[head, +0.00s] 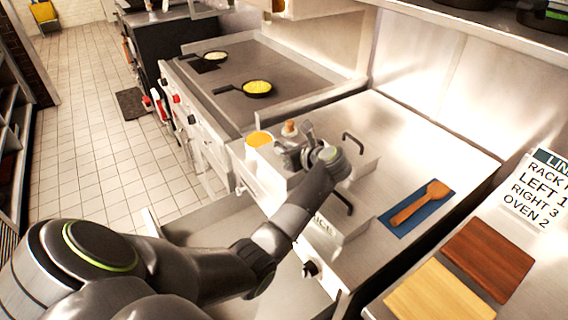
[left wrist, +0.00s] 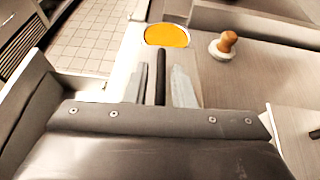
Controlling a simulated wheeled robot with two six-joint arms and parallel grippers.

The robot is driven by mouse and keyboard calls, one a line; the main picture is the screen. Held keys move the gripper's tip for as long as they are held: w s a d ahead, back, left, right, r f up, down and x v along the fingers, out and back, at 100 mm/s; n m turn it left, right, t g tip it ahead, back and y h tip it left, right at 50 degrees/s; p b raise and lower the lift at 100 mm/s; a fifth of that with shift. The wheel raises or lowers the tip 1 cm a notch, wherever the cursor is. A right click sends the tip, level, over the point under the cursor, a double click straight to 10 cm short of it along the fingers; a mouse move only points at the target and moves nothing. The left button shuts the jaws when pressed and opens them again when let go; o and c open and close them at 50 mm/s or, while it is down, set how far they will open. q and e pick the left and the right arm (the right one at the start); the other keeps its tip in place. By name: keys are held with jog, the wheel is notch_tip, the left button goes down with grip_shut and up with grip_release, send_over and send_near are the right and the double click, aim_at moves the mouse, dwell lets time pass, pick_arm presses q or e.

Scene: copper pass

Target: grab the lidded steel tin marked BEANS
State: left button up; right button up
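Steel tins with black bar handles stand on the steel counter beside the griddle. One handle (head: 342,203) is at the near side and another (head: 353,141) farther back. The word BEANS cannot be read in either view; a front label (head: 325,226) is partly covered by my arm. My left gripper (head: 288,155) is low over the tins, at the left handles' side. In the left wrist view its fingers (left wrist: 162,85) are apart, with a black bar (left wrist: 160,77) between them and narrow gaps on both sides. My right gripper is out of view.
An orange-filled round container (head: 259,138) and a wooden-knobbed item (head: 290,128) stand just beyond the gripper. A wooden spatula (head: 420,204) lies on a blue mat (head: 398,226) at right, near two boards (head: 488,258). Pans (head: 256,88) sit on the griddle (head: 300,85).

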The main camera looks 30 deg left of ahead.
pick_arm(q)
grip_shut()
jog(key=shift+f, duration=0.1)
jog(key=shift+f, duration=0.1)
dwell(0.8)
